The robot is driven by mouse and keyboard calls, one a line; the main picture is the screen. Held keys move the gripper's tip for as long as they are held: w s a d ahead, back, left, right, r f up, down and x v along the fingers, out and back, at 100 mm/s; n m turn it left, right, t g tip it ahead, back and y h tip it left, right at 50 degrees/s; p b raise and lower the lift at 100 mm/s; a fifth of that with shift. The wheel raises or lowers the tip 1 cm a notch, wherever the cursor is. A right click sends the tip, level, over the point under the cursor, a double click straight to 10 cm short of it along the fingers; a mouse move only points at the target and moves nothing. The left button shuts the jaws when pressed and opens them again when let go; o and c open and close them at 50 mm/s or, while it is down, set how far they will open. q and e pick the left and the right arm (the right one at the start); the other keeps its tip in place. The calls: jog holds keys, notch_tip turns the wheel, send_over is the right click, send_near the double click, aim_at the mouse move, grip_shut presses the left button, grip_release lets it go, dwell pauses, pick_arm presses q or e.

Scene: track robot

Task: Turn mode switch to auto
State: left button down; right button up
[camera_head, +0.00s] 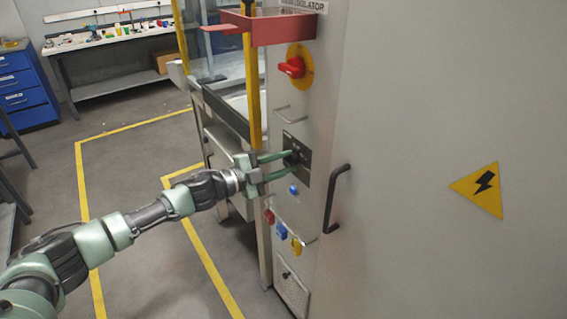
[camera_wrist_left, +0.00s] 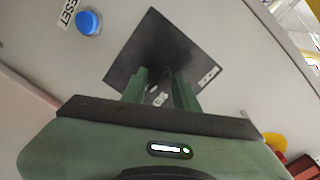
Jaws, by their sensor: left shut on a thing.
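The mode switch sits on a dark square plate (camera_head: 304,151) on the grey cabinet's narrow face. My left gripper (camera_head: 289,160) reaches in from the left, and its green fingertips are at the plate. In the left wrist view the two fingers (camera_wrist_left: 160,92) stand close together in front of the plate (camera_wrist_left: 165,45), shut on the switch knob. The knob is mostly hidden between the fingers. Labels show on the plate, but I cannot read the switch position. My right gripper is not in view.
A blue reset button (camera_wrist_left: 87,22) is beside the plate. A black door handle (camera_head: 335,198) stands out to the right. Coloured plugs (camera_head: 281,231) are below.

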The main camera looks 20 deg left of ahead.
pick_arm(q)
jog(key=shift+m, duration=0.4)
jog(key=c, duration=1.1)
grip_release()
jog(key=b+v, duration=0.2)
jog(key=v, duration=0.5)
jog(key=shift+s+a, duration=0.2)
jog(key=shift+s, duration=0.15)
